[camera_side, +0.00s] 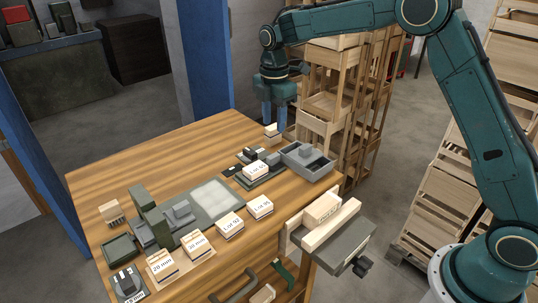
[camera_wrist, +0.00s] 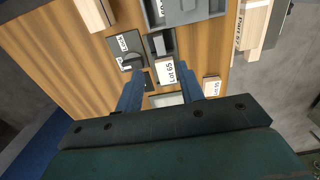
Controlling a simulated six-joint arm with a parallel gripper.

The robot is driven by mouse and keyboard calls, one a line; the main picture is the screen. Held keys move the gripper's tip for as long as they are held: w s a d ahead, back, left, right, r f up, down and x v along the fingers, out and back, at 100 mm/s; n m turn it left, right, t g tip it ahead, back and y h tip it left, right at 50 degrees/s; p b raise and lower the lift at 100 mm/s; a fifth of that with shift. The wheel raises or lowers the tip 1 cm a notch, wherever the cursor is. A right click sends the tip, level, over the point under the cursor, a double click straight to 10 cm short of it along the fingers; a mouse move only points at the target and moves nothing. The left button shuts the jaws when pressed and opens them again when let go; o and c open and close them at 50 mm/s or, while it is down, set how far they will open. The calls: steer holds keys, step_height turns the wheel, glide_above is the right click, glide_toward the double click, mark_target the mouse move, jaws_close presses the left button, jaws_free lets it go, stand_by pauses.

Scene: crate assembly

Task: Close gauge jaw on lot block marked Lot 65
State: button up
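The white-topped lot block marked Lot 65 (camera_side: 256,171) sits at a grey gauge (camera_side: 276,169) on the right part of the wooden table. In the wrist view the Lot 65 block (camera_wrist: 167,73) shows beyond and between my fingers. The grey gauge jaw (camera_wrist: 158,45) is beside the block's far side; I cannot tell whether they touch. A dark plate with a lever and white labels (camera_wrist: 125,48) lies left of the gauge. My gripper (camera_side: 274,118) is raised above the table's far edge, fingers pointing down. The wrist view shows its fingers (camera_wrist: 163,68) apart with nothing held.
A grey tray (camera_side: 322,169) stands right of the gauge. Blocks marked Lot 92 (camera_side: 229,224) and Lot 95 (camera_side: 260,207) lie nearer the front. A vise (camera_side: 345,240) holds a wooden block at the table edge. Wooden racks (camera_side: 375,90) stand behind. The table's back left is clear.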

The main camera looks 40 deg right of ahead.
mark_target(273, 156)
step_height(273, 156, down, 11)
stand_by(0.5)
jaws_close()
